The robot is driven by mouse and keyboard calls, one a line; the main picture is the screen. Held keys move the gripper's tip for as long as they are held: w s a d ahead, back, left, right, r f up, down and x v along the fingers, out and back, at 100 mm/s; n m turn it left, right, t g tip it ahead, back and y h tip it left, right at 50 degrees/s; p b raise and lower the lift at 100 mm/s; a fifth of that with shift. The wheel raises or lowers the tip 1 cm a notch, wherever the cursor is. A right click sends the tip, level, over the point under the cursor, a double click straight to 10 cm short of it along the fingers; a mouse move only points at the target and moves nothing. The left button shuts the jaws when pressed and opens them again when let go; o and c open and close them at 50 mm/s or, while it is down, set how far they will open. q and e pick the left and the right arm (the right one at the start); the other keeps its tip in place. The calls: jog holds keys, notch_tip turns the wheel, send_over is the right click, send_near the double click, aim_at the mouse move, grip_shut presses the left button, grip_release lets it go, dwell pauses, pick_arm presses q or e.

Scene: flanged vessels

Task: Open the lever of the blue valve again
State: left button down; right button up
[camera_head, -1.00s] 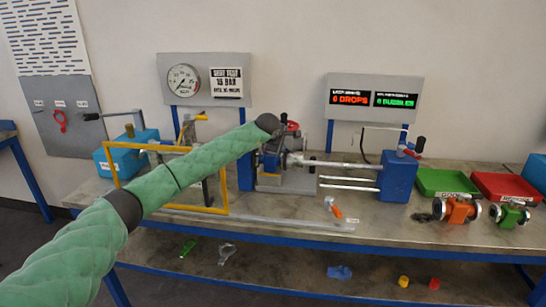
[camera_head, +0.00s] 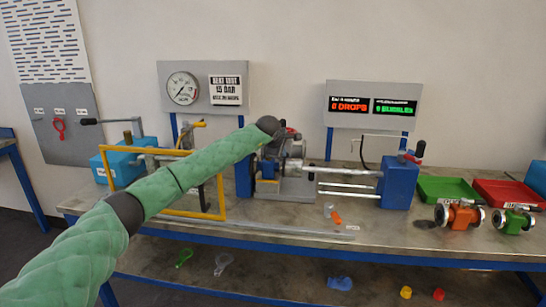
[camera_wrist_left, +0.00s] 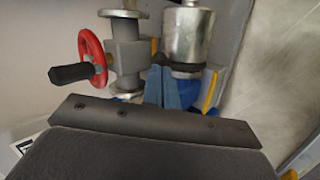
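The blue valve (camera_head: 268,167) sits clamped in the test bench in the head view, mostly behind the end of my left arm. In the left wrist view, blue parts (camera_wrist_left: 131,84) show just beyond the dark palm. Its lever cannot be told apart clearly. My left gripper is hidden behind its wrist in the head view. In the left wrist view, two narrow blue-grey strips, seemingly the fingers (camera_wrist_left: 163,88), lie close together below a metal cylinder (camera_wrist_left: 188,38). Whether they hold anything is not clear. My right gripper is not in view.
A red handwheel (camera_wrist_left: 91,58) with a black knob is close left of the fingers. A yellow frame (camera_head: 222,190) stands left of the clamp. An orange valve (camera_head: 459,215) and a green valve (camera_head: 513,220) lie at the right. The bench front (camera_head: 290,232) is mostly clear.

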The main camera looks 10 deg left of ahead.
pick_arm(q)
jog(key=shift+a, duration=0.15)
dwell(0.5)
jog(key=shift+s+a+f, duration=0.1)
jog(key=shift+a, duration=0.1)
jog(key=shift+s+a+b, duration=0.2)
jog(key=shift+a+b, duration=0.1)
jog(key=shift+a, duration=0.05)
